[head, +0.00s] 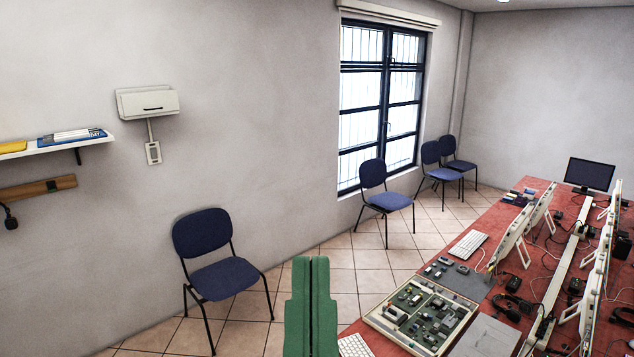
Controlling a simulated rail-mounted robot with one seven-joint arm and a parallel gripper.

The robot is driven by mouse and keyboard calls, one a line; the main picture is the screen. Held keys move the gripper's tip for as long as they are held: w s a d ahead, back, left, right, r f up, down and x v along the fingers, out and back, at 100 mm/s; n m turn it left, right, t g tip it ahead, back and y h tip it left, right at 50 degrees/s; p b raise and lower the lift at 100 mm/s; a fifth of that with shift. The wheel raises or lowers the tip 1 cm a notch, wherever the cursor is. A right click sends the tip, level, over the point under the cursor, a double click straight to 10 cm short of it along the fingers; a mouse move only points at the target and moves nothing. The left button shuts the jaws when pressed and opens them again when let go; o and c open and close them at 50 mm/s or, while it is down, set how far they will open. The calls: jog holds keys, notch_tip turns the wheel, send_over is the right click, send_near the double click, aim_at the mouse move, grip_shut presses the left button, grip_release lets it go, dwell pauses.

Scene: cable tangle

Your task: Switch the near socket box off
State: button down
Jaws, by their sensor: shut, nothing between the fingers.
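My gripper (310,265) shows at the bottom centre as two green fingers pressed together, pointing up in the picture. It is shut and empty, left of the table's near end and apart from everything on it. On the red table (542,190), several small dark boxes and cables lie along a pale rail (562,265). One dark box (541,328) is at the near end of this rail. I cannot tell for sure which one is the near socket box, and no switch position can be read.
A tray of circuit parts (372,318), keyboards (468,244) and upright white-framed panels (512,238) crowd the table. A blue chair (226,278) stands by the left wall, and other chairs stand under the window. The tiled floor (340,262) between is free.

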jog(key=shift+w+f, duration=0.1)
dwell(0.3)
jog(key=w+d+f+m+g+h+b, duration=0.1)
jog(key=w+d+f+g, duration=0.1)
jog(key=w+f, duration=0.45)
jog(key=w+d+f+m+g+h+b, duration=0.1)
jog(key=w+f+g, duration=0.2)
jog(key=f, duration=0.6)
jog(key=w+d+f+m+g+b, duration=0.15)
jog(key=w+f, duration=0.25)
jog(key=f, duration=0.4)
jog(key=w+d+f+m+g+h+b, duration=0.1)
jog(key=d+f+g, duration=0.2)
jog(key=f, duration=0.8)
jog(key=w+d+f+m+g+b, duration=0.1)
jog(key=w+d+f+g+b, duration=0.15)
jog(key=f, duration=0.85)
jog(key=s+d+f+m+g+b, duration=0.1)
jog(key=s+f+g, duration=0.2)
jog(key=f, duration=1)
jog(key=s+d+f+m+g+b, duration=0.1)
jog(key=s+f+g, duration=0.3)
jog(key=s+f, duration=0.4)
jog(key=s+d+f+m+g+b, duration=0.1)
jog(key=s+f, duration=0.5)
jog(key=f, duration=1.1)
jog(key=shift+d+f+m+g, duration=0.4)
jog(key=shift+d+g, duration=0.45)
jog(key=shift+g, duration=0.35)
